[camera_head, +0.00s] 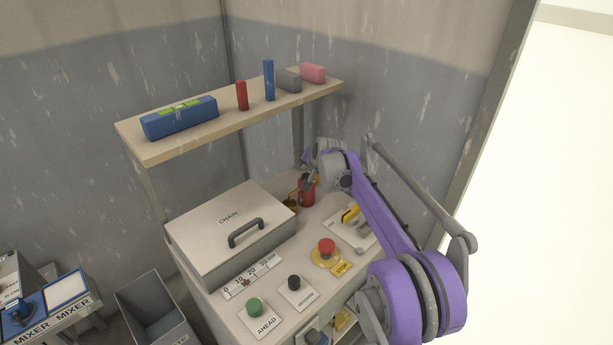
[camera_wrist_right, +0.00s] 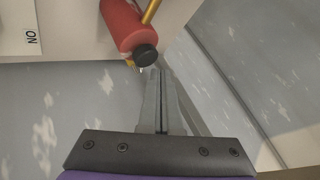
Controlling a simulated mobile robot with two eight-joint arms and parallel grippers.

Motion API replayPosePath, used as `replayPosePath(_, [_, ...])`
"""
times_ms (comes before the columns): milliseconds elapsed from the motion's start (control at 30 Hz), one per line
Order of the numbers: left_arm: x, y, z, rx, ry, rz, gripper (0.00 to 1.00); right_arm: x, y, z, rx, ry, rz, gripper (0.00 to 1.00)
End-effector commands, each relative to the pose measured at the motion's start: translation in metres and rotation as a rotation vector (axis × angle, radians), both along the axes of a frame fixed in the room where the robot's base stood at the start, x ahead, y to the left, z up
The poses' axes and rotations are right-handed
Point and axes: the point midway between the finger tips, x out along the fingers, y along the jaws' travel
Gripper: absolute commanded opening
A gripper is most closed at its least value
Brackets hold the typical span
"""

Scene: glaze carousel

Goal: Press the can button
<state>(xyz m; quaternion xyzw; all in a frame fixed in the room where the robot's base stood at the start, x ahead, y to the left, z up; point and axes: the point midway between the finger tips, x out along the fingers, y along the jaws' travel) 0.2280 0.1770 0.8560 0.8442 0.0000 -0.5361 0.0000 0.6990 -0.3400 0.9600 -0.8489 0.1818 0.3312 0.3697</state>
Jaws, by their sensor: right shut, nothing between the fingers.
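The red can (camera_head: 307,194) stands at the back of the bench top, partly hidden by my right gripper. In the right wrist view the can (camera_wrist_right: 122,24) has a black round button (camera_wrist_right: 146,55) at its end and a brass-coloured spout (camera_wrist_right: 151,12). My right gripper (camera_head: 310,180) is over the can in the head view. In the wrist view its fingers (camera_wrist_right: 158,72) are shut and empty, with the tips right beside the button's edge. I cannot tell whether they touch it. My left gripper is not in view.
A grey box marked CHAIN (camera_head: 222,240) stands left of the can. A shelf (camera_head: 150,152) with several items runs above the bench. A red STOP button (camera_head: 326,246), a black knob (camera_head: 294,283) and a green AHEAD button (camera_head: 254,307) lie nearer the front.

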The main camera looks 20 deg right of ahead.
Motion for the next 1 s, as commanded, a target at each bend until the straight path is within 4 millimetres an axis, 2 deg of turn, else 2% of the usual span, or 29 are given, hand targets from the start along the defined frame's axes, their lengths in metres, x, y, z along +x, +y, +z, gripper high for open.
replayPosePath(233, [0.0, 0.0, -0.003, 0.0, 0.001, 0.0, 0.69, 0.0, 0.0, -0.008, 0.0, 0.0, 0.0, 0.0])
replayPosePath(1000, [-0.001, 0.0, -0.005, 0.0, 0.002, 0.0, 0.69, 0.0, 0.0, -0.013, 0.0, 0.0, 0.0, 0.0])
